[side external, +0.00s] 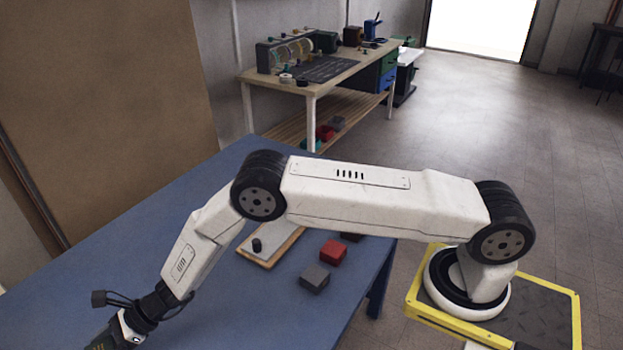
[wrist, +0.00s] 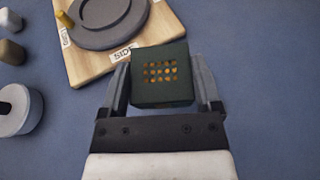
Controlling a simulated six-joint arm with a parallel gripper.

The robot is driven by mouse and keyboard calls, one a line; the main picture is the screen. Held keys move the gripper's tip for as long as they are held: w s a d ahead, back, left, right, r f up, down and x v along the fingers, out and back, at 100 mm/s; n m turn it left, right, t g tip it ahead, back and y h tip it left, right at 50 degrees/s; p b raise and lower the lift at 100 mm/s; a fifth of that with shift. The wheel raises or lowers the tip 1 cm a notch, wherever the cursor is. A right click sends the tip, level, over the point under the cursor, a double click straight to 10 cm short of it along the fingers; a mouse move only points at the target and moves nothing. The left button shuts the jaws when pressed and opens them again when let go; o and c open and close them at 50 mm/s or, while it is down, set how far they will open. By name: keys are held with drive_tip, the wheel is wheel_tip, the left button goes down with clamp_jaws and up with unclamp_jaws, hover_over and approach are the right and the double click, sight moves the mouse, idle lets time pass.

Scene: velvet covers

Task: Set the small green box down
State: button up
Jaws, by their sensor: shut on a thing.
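The small green box (wrist: 161,76) is dark green with a grid of orange-lit holes on its face. It shows in the wrist view between the two fingers of my gripper (wrist: 163,82), which is shut on it. Whether the box touches the blue table (wrist: 265,95) below cannot be told. In the side external view my gripper runs out of the frame at the bottom left, so its fingertips and the box are hidden there.
A wooden board (wrist: 80,71) with a grey disc (wrist: 105,20) lies just beyond the box. A pale round piece (wrist: 18,112) stands at left. A red block (side external: 333,252) and a grey block (side external: 315,278) sit near the table's right edge. Blue surface right of the gripper is clear.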

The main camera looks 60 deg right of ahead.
sight(110, 341)
drive_tip(key=r, duration=0.1)
drive_tip(key=s+d+r, duration=0.1)
drive_tip(key=s+r, duration=0.1)
drive_tip(key=shift+s+d+r, duration=0.25)
drive_tip(key=shift+r, duration=0.05)
drive_tip(key=s+d+r, duration=0.3)
drive_tip(key=s+d, duration=0.1)
drive_tip(key=s, duration=0.3)
drive_tip(key=shift+s+d+r, duration=0.2)
drive_tip(key=shift+s+r, duration=0.15)
drive_tip(key=shift+r, duration=0.05)
drive_tip(key=shift+d, duration=0.1)
drive_tip(key=d+r+m+t+h, duration=0.2)
drive_tip(key=d+r, duration=0.1)
drive_tip(key=d, duration=0.7)
drive_tip(key=d+r+m+t+h, duration=0.2)
drive_tip(key=d+r+m, duration=0.1)
drive_tip(key=d, duration=0.7)
drive_tip(key=d+r+m+t+h, duration=0.1)
drive_tip(key=d+r, duration=0.3)
drive_tip(key=d, duration=0.7)
drive_tip(key=shift+r+m+t+h, duration=0.4)
drive_tip(key=shift+m+t, duration=0.5)
drive_tip(key=shift+s+f, duration=0.1)
drive_tip(key=shift+s, duration=0.1)
